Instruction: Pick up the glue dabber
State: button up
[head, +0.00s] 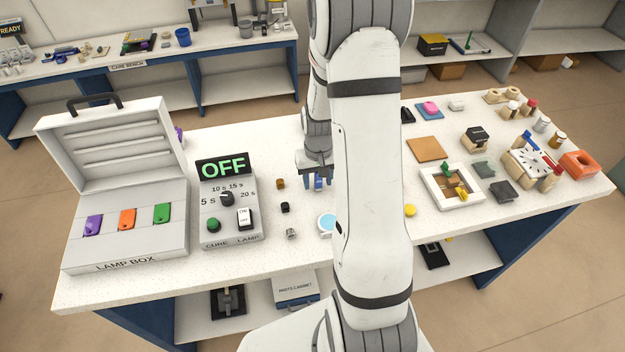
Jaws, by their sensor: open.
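My gripper (318,182) is open and points down at the middle of the white workbench (140,285), just left of my arm. Blue shows at its fingertips; I cannot tell whether this is part of the fingers or a thing between or behind them. I cannot make out for certain which thing is the glue dabber. It may be among the small items or hidden behind my arm, which covers much of the middle of the bench.
At left stand an open lamp box (128,250) and a cure lamp unit (230,215) reading OFF. Small cubes (285,207) and a pale blue disc (327,222) lie near the gripper. At right are a white frame tray (436,202), an orange block (578,163) and several small items.

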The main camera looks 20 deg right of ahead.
jog(key=shift+c, duration=0.4)
jog(key=c, duration=0.9)
grip_shut()
jog(key=shift+r, duration=0.1)
